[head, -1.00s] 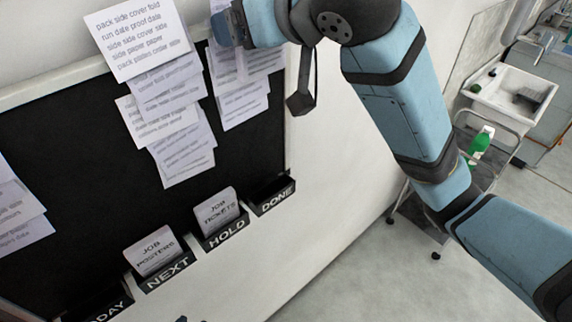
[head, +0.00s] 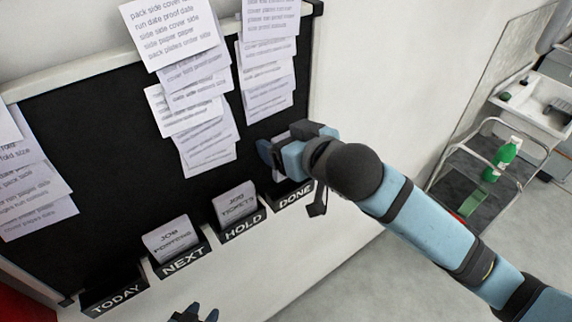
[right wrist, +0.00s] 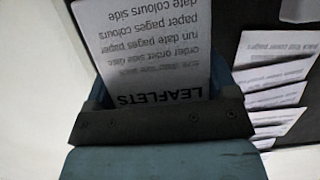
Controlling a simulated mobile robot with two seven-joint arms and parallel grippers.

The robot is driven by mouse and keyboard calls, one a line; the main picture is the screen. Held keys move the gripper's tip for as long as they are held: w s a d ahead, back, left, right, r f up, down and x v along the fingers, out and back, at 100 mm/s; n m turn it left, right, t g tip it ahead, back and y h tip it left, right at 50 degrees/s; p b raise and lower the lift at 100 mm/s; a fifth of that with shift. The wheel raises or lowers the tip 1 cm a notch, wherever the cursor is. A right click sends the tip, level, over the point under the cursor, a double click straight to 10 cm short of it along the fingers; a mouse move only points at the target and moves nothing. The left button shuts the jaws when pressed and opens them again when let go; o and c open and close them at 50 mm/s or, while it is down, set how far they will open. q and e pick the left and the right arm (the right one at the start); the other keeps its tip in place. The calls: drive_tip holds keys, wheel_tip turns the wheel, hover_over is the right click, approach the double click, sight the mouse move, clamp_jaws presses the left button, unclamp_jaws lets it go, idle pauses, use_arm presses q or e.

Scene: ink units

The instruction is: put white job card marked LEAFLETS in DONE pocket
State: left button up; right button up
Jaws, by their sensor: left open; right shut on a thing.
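The white job card marked LEAFLETS (right wrist: 150,50) shows upside down in the right wrist view, between the fingers of my right gripper (right wrist: 158,92). In the head view my right gripper (head: 272,155) is in front of the black board, just above the DONE pocket (head: 294,195). There the card is mostly hidden by the gripper, and I cannot tell whether its edge is inside the pocket. The pocket's label is readable, but its opening is partly covered. My left gripper (head: 196,315) is open and empty at the bottom edge of the head view.
The HOLD pocket (head: 244,224) holds a TICKETS card (head: 236,203). The NEXT pocket (head: 183,261) holds a POSTERS card (head: 171,240). The TODAY pocket (head: 116,296) looks empty. Paper sheets (head: 205,120) hang on the board. A trolley (head: 455,185) with a green bottle stands at right.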

drive_tip(key=shift+f, duration=3.35)
drive_tip(key=shift+f, duration=0.15)
drive_tip(key=o, duration=0.8)
